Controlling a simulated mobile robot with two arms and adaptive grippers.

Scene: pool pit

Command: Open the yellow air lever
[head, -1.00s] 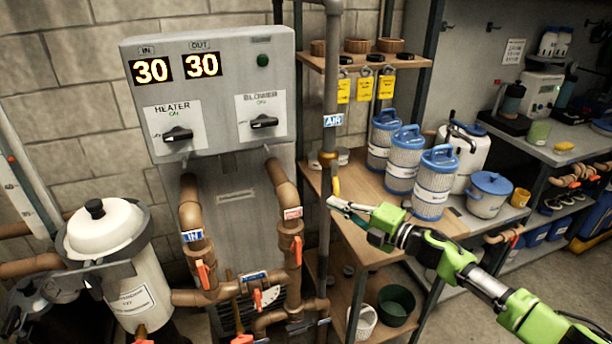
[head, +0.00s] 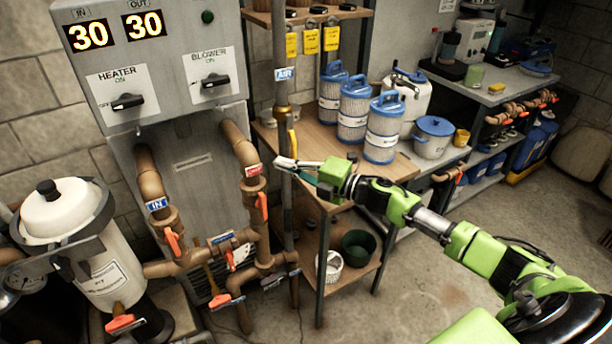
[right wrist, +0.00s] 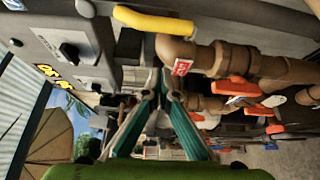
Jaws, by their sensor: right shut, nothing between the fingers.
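The yellow air lever (head: 292,140) hangs down along the thin vertical pipe, below its brass valve and the blue AIR label (head: 285,74). In the right wrist view the yellow lever (right wrist: 155,22) lies across the top of the picture, apart from the fingertips. My right gripper (head: 284,162) is just below the lever's lower end in the head view; whether it touches the pipe there cannot be told. In the right wrist view its fingers (right wrist: 160,82) meet at the tips, shut and empty. My left gripper is not in view.
The grey control box (head: 150,60) and brown pipes with orange-handled valves (head: 262,207) stand left of the gripper. A wooden shelf (head: 320,130) with blue-capped filter cartridges (head: 353,108) is close on the right. Open floor (head: 400,270) lies at the lower right.

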